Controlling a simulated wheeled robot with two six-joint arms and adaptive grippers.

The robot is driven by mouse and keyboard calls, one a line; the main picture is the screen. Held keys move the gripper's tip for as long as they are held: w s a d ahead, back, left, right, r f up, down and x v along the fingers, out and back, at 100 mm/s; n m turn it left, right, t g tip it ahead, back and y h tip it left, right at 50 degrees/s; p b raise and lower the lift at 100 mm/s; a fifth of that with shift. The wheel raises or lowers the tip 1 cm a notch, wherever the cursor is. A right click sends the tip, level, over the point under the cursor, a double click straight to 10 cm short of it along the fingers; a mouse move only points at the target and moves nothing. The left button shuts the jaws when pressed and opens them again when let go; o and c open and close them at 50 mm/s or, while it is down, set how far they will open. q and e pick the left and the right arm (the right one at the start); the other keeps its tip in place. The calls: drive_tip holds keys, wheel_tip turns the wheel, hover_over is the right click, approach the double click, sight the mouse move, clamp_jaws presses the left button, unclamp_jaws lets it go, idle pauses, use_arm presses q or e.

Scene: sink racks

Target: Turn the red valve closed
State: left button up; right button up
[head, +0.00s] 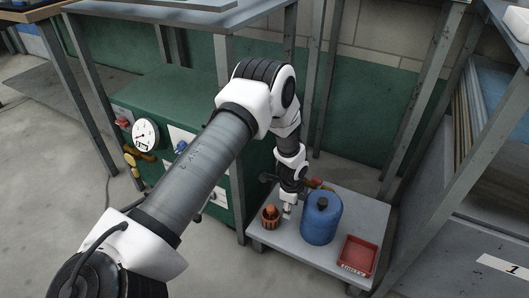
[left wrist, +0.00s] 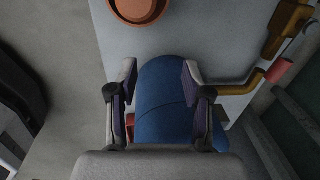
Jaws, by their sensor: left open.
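A red knob (head: 122,122) sits on the green cabinet, left of a round white gauge (head: 145,133). A brass pipe fitting (head: 322,186) with a reddish end lies at the back of the low table; it also shows at the right of the left wrist view (left wrist: 287,28), with its red piece (left wrist: 279,70). I cannot tell which red part is the valve. My left gripper (head: 287,211) points down over the low table, between an orange pot and a blue canister. In the left wrist view its open fingers (left wrist: 159,72) have the canister (left wrist: 165,100) below; contact is unclear. My right gripper is not in view.
The low table (head: 285,240) holds the orange pot (head: 270,216), blue canister (head: 321,222) and red tray (head: 357,256). The green cabinet (head: 175,92) also bears a blue valve (head: 181,147) and a yellow fitting (head: 131,160). Metal posts stand around the table.

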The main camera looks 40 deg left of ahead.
use_arm(q)
drive_tip(key=s+d+f+n+g, duration=0.1)
drive_tip(key=s+d+f+n, duration=0.1)
drive_tip(key=s, duration=0.6)
drive_tip(key=s+d+f+n, duration=0.2)
drive_tip(key=s+d, duration=0.3)
drive_tip(key=s, duration=0.4)
drive_tip(key=shift+s+d+f+g+h+p, duration=0.15)
drive_tip(key=shift+s+f+g+h+p, duration=0.1)
drive_tip(key=shift+g+h+p, duration=0.15)
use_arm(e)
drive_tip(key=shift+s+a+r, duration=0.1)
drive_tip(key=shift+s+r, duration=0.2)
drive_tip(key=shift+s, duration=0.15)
